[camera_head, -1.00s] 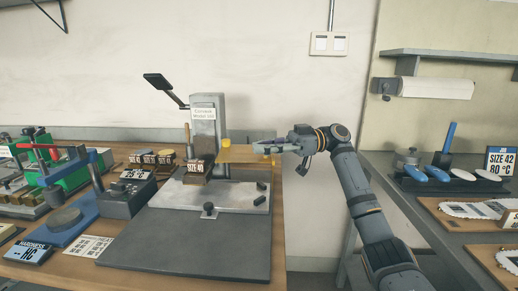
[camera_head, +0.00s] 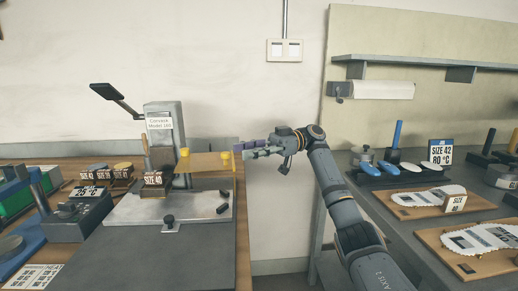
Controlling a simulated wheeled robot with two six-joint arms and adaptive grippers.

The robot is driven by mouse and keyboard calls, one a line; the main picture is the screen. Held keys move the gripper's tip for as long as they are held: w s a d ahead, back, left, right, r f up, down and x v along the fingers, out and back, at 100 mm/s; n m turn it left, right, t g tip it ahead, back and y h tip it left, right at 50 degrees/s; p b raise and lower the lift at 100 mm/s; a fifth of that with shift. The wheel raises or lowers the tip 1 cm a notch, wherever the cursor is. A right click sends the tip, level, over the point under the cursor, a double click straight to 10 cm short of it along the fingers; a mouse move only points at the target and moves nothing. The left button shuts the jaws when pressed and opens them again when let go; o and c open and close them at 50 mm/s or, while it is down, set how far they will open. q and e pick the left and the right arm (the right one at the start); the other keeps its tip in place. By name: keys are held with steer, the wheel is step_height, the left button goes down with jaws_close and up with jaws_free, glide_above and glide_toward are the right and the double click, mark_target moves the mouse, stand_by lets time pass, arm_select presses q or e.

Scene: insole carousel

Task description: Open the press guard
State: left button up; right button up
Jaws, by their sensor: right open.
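The press (camera_head: 165,137) is a grey upright column with a label and a black lever at the upper left, on a light metal base plate (camera_head: 130,210). Its guard (camera_head: 205,163) is a see-through amber panel with a yellow knob (camera_head: 184,152) at its left and another yellow knob (camera_head: 225,160) at its right edge. The panel reaches out to the right of the column. My right gripper (camera_head: 240,151) is open, just right of the right knob, fingers pointing left; a small gap seems to separate them. My left gripper is not in view.
A block marked SIZE 41 (camera_head: 154,182) stands before the press column. A dark mat (camera_head: 140,258) covers the front of the wooden table. The right bench (camera_head: 390,205) holds insole boards and a SIZE 42 sign (camera_head: 440,151). A gap separates table and bench.

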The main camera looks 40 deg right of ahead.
steer(key=d, duration=0.3)
steer(key=s+d, duration=0.1)
steer(key=d, duration=0.1)
steer(key=shift+d, duration=0.3)
steer(key=shift+f, duration=0.1)
